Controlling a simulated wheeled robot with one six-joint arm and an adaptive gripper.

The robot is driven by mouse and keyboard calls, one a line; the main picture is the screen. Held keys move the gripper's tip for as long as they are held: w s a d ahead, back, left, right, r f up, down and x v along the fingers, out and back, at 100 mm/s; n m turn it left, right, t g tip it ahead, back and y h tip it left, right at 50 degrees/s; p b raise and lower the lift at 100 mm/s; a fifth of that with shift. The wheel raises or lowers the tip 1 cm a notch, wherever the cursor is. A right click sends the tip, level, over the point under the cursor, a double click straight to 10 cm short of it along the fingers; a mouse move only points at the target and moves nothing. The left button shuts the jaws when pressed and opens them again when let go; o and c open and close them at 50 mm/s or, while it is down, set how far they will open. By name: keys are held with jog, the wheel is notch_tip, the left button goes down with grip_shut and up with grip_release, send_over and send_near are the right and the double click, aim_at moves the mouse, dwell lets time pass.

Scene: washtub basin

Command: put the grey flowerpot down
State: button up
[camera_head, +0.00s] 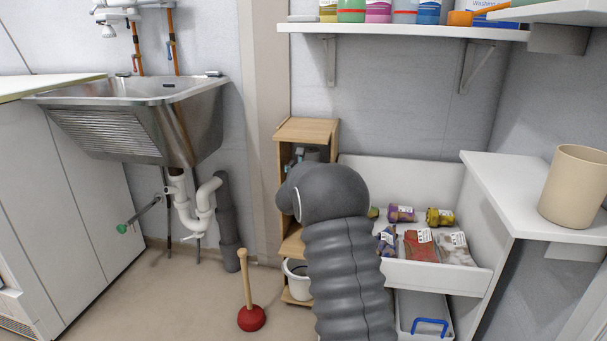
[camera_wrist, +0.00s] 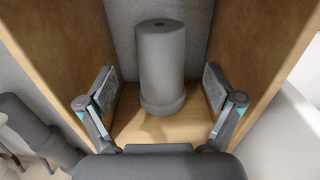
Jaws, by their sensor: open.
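The grey flowerpot (camera_wrist: 161,55) stands upside down on a wooden shelf board (camera_wrist: 128,128), its wide rim on the board and a small dark hole in its upturned base. My gripper (camera_wrist: 160,92) is open, with one finger on each side of the pot and a visible gap at both sides. In the head view my gripper (camera_head: 298,156) reaches into the upper bay of the narrow wooden shelf unit (camera_head: 308,128); my arm hides much of it, and only a little of the grey pot (camera_head: 313,154) shows.
Wooden side walls stand close on both sides of my fingers. A white bin (camera_head: 440,275) with several bags is right of the shelf unit. A white bucket (camera_head: 297,278) sits lower in the unit. A red plunger (camera_head: 251,318) stands on the floor, left.

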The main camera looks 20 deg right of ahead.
jog(key=shift+v, duration=2.5)
